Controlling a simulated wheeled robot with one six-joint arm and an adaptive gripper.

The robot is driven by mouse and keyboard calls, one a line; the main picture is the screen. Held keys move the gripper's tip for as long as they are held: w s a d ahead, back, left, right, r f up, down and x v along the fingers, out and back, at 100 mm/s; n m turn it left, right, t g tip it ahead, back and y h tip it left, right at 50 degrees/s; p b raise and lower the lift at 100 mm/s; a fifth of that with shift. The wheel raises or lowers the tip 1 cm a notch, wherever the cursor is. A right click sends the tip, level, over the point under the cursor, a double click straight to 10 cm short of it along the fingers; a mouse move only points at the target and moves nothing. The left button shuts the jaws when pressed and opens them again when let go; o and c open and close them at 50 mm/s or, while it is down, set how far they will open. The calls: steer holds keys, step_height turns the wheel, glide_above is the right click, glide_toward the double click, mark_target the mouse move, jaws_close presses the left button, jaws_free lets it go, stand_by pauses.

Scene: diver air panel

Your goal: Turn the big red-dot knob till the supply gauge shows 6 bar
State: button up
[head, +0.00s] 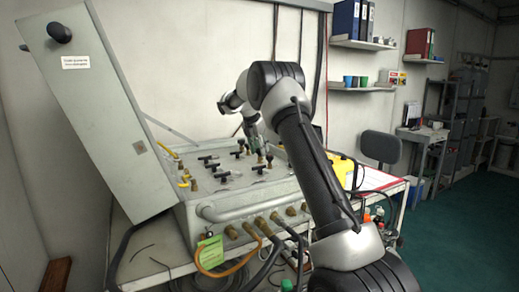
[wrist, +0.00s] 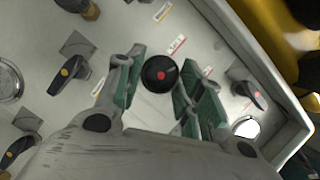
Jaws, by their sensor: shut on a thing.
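The big round black knob (wrist: 160,73) with a red dot on top stands between the green-padded fingers of my gripper (wrist: 158,84) in the wrist view. My gripper is shut on it, one finger at each side. In the head view my gripper (head: 257,145) reaches down over the far right part of the air panel (head: 225,205), and the knob cannot be made out clearly there. Round dial-like faces show at the left edge (wrist: 9,82) and lower right (wrist: 246,128) of the wrist view. I cannot tell which is the supply gauge, and no reading is legible.
The panel's open grey lid (head: 100,110) rises at left in the head view. Hoses (head: 262,245) hang at the front.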

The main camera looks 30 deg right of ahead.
steer(key=m, duration=0.2)
steer(key=m+g, duration=0.2)
steer(key=m, duration=0.1)
steer(key=shift+w+m+h, duration=0.3)
steer(key=shift+h, duration=0.1)
steer(key=m, duration=0.2)
steer(key=m+g, duration=0.1)
steer(key=shift+w+m, duration=0.2)
steer(key=shift+m, duration=0.2)
steer(key=shift+m+g, duration=0.3)
steer(key=shift+s+m+y, duration=0.15)
steer(key=shift+m+y, duration=0.15)
steer(key=o, duration=1)
steer(key=shift+r, duration=0.1)
